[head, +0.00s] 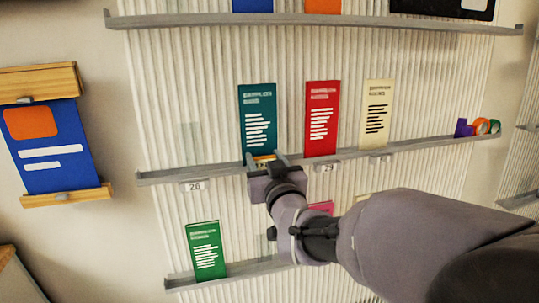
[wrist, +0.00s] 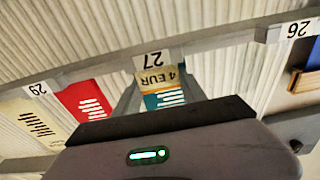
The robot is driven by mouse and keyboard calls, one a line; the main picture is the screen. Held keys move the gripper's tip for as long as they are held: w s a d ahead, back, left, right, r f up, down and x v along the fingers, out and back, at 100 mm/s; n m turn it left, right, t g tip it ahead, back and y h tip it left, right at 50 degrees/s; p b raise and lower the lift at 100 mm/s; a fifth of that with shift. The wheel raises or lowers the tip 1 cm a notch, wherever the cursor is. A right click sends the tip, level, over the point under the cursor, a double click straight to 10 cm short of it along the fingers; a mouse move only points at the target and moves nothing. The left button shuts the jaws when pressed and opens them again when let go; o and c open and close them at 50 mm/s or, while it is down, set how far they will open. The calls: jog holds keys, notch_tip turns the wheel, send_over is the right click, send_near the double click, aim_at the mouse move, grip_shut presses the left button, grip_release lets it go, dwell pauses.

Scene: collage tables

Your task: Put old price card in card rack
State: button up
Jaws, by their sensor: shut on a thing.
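A small yellowish price card (wrist: 155,76) reading "4 EUR" is between the fingers of my gripper (wrist: 158,90) in the wrist view, just beside the label "27" (wrist: 154,58). In the head view my gripper (head: 265,160) is at the middle shelf, with a yellow-orange edge of the price card (head: 264,159) between its fingers. It is shut on the card. A teal leaflet (head: 258,115) stands on the shelf right behind it; its lower part is hidden. I cannot tell for sure which thing is the card rack.
Red (head: 321,118) and cream (head: 377,112) leaflets stand right of the teal one on the grey middle shelf (head: 215,171). A green leaflet (head: 206,250) is on the lower shelf. A blue poster (head: 52,150) between wooden ledges hangs at left.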

jog(key=shift+f, duration=0.15)
jog(key=o, duration=1.3)
